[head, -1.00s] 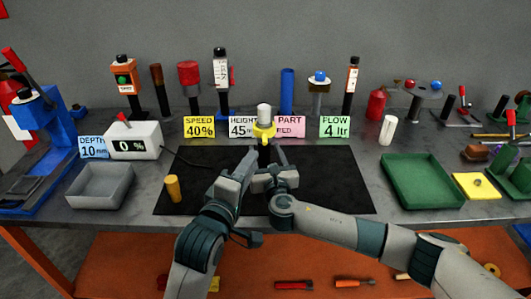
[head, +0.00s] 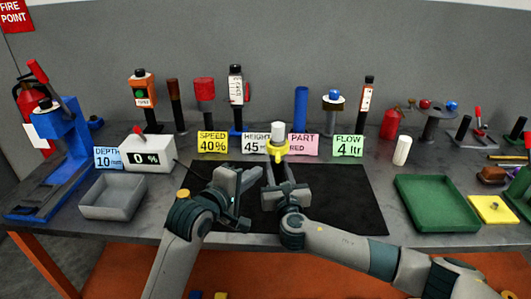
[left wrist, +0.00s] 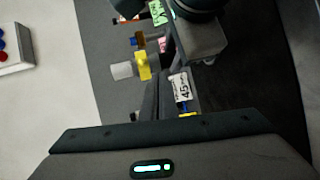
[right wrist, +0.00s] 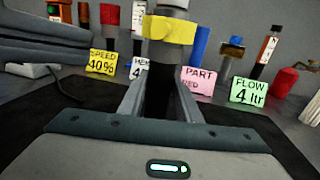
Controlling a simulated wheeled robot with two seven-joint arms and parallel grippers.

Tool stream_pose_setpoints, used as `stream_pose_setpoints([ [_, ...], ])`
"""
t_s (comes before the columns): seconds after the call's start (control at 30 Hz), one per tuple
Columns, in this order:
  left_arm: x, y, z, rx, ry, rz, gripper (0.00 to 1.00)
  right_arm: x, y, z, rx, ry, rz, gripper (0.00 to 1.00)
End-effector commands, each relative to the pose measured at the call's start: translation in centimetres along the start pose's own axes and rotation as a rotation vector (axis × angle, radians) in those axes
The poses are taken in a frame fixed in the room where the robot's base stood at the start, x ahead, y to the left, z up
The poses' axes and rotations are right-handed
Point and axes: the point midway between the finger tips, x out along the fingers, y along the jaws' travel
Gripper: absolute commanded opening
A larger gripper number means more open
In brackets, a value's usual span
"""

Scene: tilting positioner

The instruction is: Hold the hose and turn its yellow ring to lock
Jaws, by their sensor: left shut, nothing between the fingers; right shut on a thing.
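The black hose (right wrist: 157,80) stands upright, with its yellow ring (head: 277,150) near the top and a white fitting (head: 278,131) above the ring. The ring (right wrist: 168,29) also shows in the right wrist view, and in the left wrist view (left wrist: 144,66). My right gripper (head: 270,165) is shut on the hose below the ring, with one finger on each side. My left gripper (head: 258,174) is shut and empty, left of the hose and lower in the picture than the ring, apart from it. Whether the ring is locked cannot be told.
A black mat (head: 340,195) lies under both grippers. Speed (head: 212,142), part (head: 303,145) and flow (head: 348,146) cards stand behind. A grey tray (head: 112,213) and a white display box (head: 148,155) are at left, a green tray (head: 437,222) at right.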

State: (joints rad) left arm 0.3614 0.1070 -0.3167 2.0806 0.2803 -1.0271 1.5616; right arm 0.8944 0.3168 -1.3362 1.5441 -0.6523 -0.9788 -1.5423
Motion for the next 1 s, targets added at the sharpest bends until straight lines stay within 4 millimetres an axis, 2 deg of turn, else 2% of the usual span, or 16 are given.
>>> stream_pose_setpoints([
  [0.03, 0.7, 0.3, -1.3, -0.021, -0.021, -0.029, 0.00, 0.0, -0.1, 0.0, 0.000, 0.000, -0.001, 0.00],
  [0.2, 2.9, 0.3, -3.6, -0.155, -0.122, -0.166, 0.00, 0.0, -0.1, 0.0, 0.000, 0.000, -0.001, 0.00],
  [0.33, 4.3, 0.2, -4.6, -0.292, -0.198, -0.302, 0.00, 0.0, -0.1, 0.0, 0.000, 0.000, -0.001, 0.00],
  [0.47, 4.8, 0.5, -5.4, -0.437, -0.263, -0.445, 0.00, 0.0, -0.1, 0.0, -0.001, 0.000, -0.001, 0.00],
  [0.67, 3.9, 2.8, -7.2, -0.659, -0.347, -0.655, 0.00, 0.0, -0.1, 0.0, -0.001, 0.000, -0.001, 0.00],
  [1.0, -0.3, 9.1, -10.0, -0.950, -0.469, -0.916, 0.00, 0.0, -0.1, 0.0, -0.001, 0.000, -0.001, 0.00],
])
